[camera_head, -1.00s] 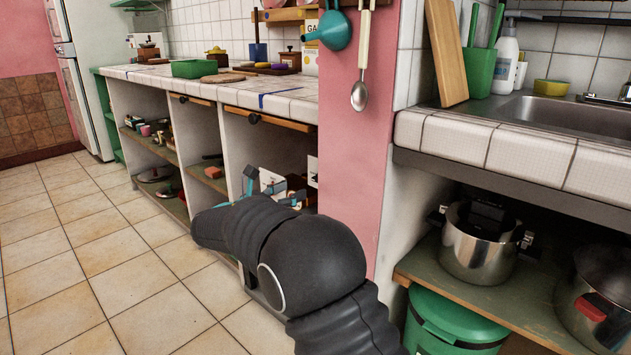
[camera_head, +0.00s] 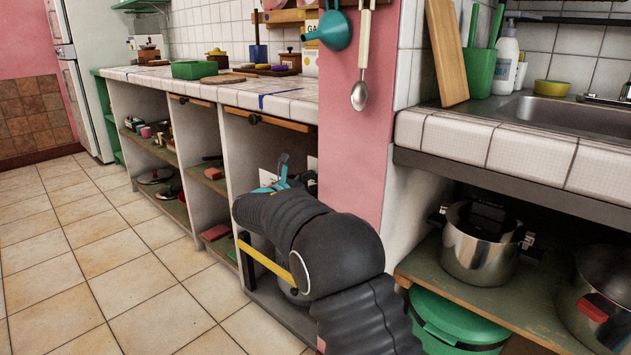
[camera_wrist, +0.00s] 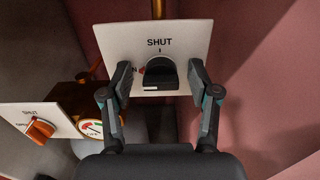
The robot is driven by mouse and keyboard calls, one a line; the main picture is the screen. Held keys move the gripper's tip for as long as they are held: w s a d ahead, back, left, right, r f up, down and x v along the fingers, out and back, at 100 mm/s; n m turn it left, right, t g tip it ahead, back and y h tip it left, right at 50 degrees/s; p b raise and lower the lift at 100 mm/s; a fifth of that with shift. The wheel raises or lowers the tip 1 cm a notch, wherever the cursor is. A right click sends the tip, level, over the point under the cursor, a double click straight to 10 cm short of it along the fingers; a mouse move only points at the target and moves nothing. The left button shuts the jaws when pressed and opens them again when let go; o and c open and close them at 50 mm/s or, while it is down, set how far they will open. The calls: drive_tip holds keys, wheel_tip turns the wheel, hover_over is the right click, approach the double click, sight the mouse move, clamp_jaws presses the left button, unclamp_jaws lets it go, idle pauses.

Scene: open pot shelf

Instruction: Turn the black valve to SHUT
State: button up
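The black valve (camera_wrist: 160,76) is a knob on a white plate (camera_wrist: 190,40) marked SHUT at the top, seen in the wrist view. A short tick sits under the word, and part of another label and a reddish spot show left of the knob. A white line shows on the knob's lower left front. Which way the knob points is hard to tell. My gripper (camera_wrist: 159,78) is open, with one finger on each side of the knob and gaps between. In the head view my gripper (camera_head: 282,172) reaches into the counter's right compartment; the black valve is hidden there.
An orange valve (camera_wrist: 40,129) on another SHUT plate and a round gauge (camera_wrist: 92,128) are at the left in the wrist view. A pink pillar (camera_head: 352,130) stands right of my arm. Pots stand under the sink. The tiled floor is clear.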

drive_tip(key=c, duration=1.1)
drive_tip(key=shift+f+m+b, duration=0.1)
drive_tip(key=shift+m+b, duration=0.25)
drive_tip(key=shift+m, duration=0.05)
drive_tip(key=m+b, duration=0.2)
drive_tip(key=m, duration=0.5)
drive_tip(key=shift+b, duration=0.35)
drive_tip(key=m, duration=0.5)
drive_tip(key=shift+s, duration=0.1)
drive_tip(key=m, duration=0.5)
